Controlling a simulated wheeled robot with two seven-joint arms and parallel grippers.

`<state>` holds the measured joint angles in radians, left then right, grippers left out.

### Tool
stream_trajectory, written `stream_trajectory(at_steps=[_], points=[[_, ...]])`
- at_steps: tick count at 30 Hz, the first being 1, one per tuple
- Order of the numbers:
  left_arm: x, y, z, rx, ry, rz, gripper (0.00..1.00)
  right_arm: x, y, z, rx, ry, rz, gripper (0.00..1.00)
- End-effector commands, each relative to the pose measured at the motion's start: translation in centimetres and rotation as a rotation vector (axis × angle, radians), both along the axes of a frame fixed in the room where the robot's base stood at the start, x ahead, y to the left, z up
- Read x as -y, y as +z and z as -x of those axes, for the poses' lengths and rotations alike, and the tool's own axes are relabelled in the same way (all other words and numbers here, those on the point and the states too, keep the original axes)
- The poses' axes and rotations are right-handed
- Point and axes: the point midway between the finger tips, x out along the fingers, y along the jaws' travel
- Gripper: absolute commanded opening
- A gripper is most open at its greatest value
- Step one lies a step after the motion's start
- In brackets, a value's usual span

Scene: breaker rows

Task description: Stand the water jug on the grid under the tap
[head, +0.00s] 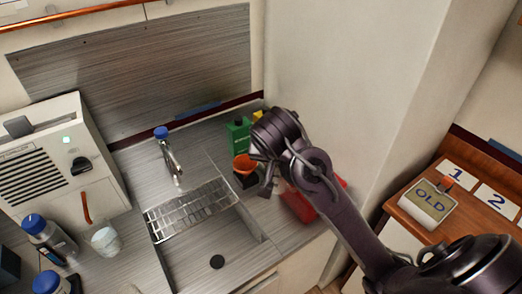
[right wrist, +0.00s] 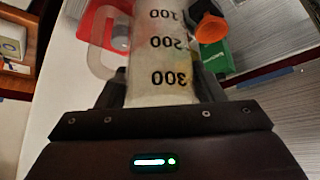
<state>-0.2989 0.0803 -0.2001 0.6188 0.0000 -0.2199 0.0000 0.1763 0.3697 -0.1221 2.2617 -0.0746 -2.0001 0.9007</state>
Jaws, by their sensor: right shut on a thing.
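The water jug (right wrist: 160,60) is a translucent measuring jug with dark marks 100, 200 and 300, which read upside down in the right wrist view. Its clear handle (right wrist: 103,45) is on the left. My right gripper (right wrist: 158,92) is shut on the jug, one dark finger on each side. In the head view my right gripper (head: 268,180) is right of the sink, and my arm hides the jug. The metal grid (head: 190,210) spans the back of the sink. The tap (head: 170,160), with a blue top, stands behind it. My left gripper is not seen.
A red thing (head: 298,205) lies by my right arm, close to the wall. A green box (head: 238,135) and an orange funnel-like piece (head: 244,162) stand behind my gripper. A clear cup (head: 105,240) and blue-capped bottles (head: 48,240) are left of the sink. The grid is bare.

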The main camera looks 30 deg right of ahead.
Motion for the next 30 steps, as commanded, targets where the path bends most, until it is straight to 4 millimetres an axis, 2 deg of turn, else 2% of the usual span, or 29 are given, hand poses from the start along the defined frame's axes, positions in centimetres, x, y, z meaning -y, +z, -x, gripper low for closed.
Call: stream_trajectory(at_steps=[7,12,30], points=[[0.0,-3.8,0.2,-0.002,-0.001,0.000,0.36,-5.9,-5.3,1.9,0.000,0.129,0.009,0.39],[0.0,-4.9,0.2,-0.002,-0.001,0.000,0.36,-8.6,-7.4,3.3,0.000,0.188,0.002,0.39],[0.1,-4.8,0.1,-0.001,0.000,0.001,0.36,-9.1,-7.4,3.5,-0.001,0.197,-0.001,0.39]])
